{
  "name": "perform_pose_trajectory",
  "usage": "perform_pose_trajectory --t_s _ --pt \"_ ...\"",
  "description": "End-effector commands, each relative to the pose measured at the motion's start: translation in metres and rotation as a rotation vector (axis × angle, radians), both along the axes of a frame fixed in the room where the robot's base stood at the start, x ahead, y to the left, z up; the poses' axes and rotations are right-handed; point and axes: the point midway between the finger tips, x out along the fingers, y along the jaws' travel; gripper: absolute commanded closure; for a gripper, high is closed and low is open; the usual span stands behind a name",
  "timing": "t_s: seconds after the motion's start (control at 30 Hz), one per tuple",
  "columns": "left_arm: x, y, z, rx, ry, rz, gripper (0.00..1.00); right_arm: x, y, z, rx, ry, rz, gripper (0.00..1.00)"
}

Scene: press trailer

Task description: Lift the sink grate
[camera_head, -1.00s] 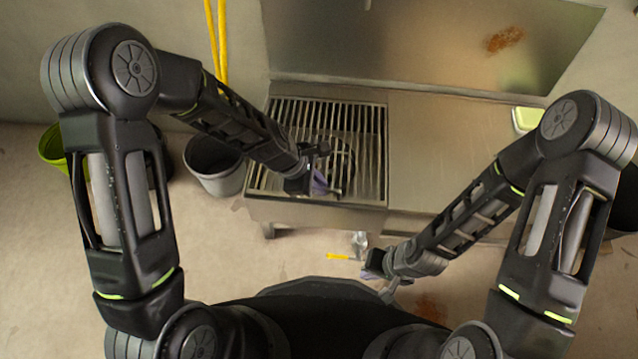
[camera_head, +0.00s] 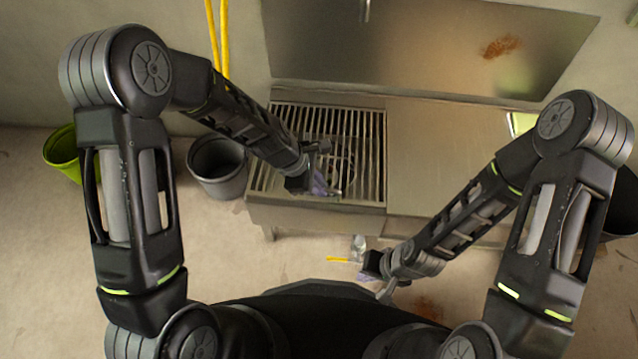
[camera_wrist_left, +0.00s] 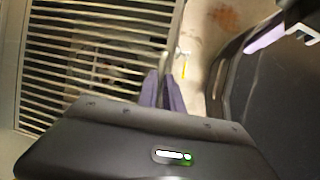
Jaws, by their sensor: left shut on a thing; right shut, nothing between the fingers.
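The sink grate (camera_head: 368,150) is a slatted metal grid over the basin at the left end of the steel sink unit. In the left wrist view the grate (camera_wrist_left: 95,22) fills the upper left, its bars running across. My left gripper (camera_head: 327,188) is at the grate's front edge, right of its middle. In the left wrist view its purple fingers (camera_wrist_left: 163,92) are closed at the grate's edge. The exact contact is small and partly hidden. My right gripper (camera_head: 371,272) is shut and empty, low in front of the sink unit, apart from the grate.
A flat steel drainboard (camera_head: 435,150) lies right of the grate, with a steel backsplash (camera_head: 430,45) behind. A grey bucket (camera_head: 217,180) and a green bucket (camera_head: 62,150) stand on the floor at left. A small clear object (camera_head: 358,246) and a yellow item (camera_head: 338,259) lie in front.

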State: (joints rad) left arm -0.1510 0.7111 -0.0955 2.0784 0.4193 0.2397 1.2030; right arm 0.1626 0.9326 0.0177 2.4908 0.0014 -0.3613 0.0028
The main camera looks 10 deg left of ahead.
Motion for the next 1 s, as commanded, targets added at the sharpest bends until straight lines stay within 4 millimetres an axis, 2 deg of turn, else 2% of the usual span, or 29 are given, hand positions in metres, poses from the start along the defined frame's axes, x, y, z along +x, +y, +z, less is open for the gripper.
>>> perform_pose_trajectory --t_s 0.03,0.17,0.3,0.5,0.7,0.8,1.0 --pt "0.002 0.000 0.016 0.001 0.014 0.000 1.00 -0.003 0.003 0.020 0.004 0.005 0.006 1.00" --pt "0.008 0.000 0.037 0.001 0.064 -0.002 1.00 -0.010 0.009 0.049 0.014 0.016 0.022 1.00" --pt "0.018 -0.001 0.061 0.002 0.132 -0.002 1.00 -0.008 0.008 0.082 0.012 0.013 0.023 1.00" --pt "0.037 -0.001 0.094 0.002 0.248 -0.002 1.00 -0.008 0.008 0.120 0.012 0.011 0.025 1.00" --pt "0.062 0.000 0.128 0.001 0.313 -0.001 1.00 -0.008 0.008 0.141 0.012 0.011 0.024 1.00" --pt "0.076 0.000 0.143 0.000 0.312 0.001 1.00 -0.008 0.008 0.146 0.012 0.011 0.024 1.00" --pt "0.097 0.000 0.162 0.001 0.308 0.002 1.00 -0.008 0.008 0.150 0.012 0.011 0.024 1.00"
